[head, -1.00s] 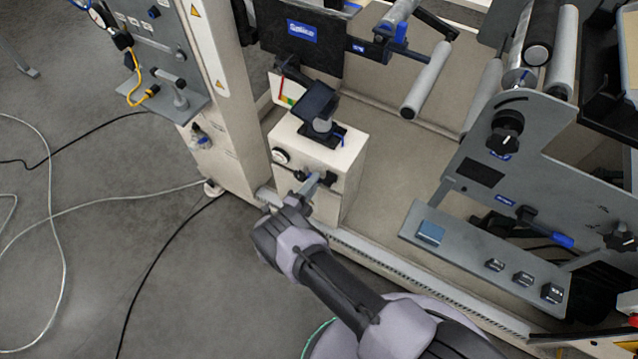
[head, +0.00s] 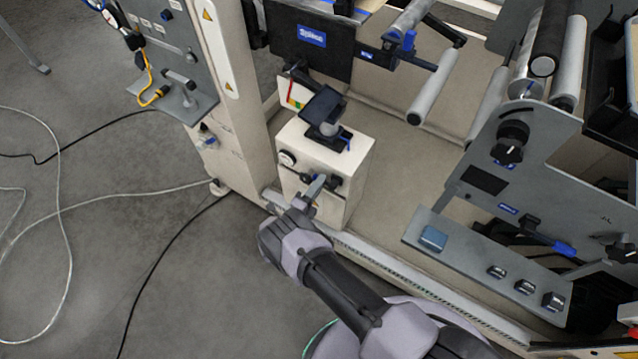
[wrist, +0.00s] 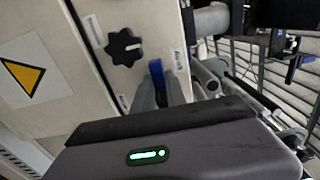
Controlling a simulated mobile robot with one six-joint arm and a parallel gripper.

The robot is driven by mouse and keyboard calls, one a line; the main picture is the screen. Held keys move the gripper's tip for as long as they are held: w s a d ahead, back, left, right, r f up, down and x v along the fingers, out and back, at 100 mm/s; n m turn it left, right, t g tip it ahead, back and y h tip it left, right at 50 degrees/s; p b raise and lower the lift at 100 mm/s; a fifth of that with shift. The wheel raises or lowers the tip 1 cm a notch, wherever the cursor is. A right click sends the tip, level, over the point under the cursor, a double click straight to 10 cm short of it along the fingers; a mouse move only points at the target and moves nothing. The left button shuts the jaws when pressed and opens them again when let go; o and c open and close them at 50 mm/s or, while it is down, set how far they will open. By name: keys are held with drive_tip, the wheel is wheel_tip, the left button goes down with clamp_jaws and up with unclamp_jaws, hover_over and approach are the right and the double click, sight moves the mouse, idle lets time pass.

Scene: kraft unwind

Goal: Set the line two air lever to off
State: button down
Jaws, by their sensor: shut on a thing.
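A cream box (head: 318,151) stands on the machine's base, with a round gauge and dark knobs on its front. My gripper (head: 320,183) is at this front face, reaching in from below. In the wrist view my gripper (wrist: 160,94) is shut on a small blue lever (wrist: 156,69), whose tip shows between the fingers. The lever is beside a black star knob (wrist: 123,47) on the cream panel. In the head view the lever is hidden by the fingers. Its label is too small to read.
A dark tablet-like plate (head: 322,103) sits on top of the box. A cream upright (head: 225,90) stands to the left. A grey panel with knobs (head: 490,262) is to the right. Cables lie on the open floor at left.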

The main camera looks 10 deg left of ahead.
drive_tip(key=c, duration=1.4)
unclamp_jaws()
drive_tip(key=shift+o, duration=0.2)
drive_tip(key=p+v, duration=0.2)
drive_tip(key=v, duration=1.5)
drive_tip(key=shift+s+p, duration=0.2)
drive_tip(key=shift+p, duration=0.2)
drive_tip(key=shift+w+a+r, duration=0.1)
drive_tip(key=shift+r, duration=0.05)
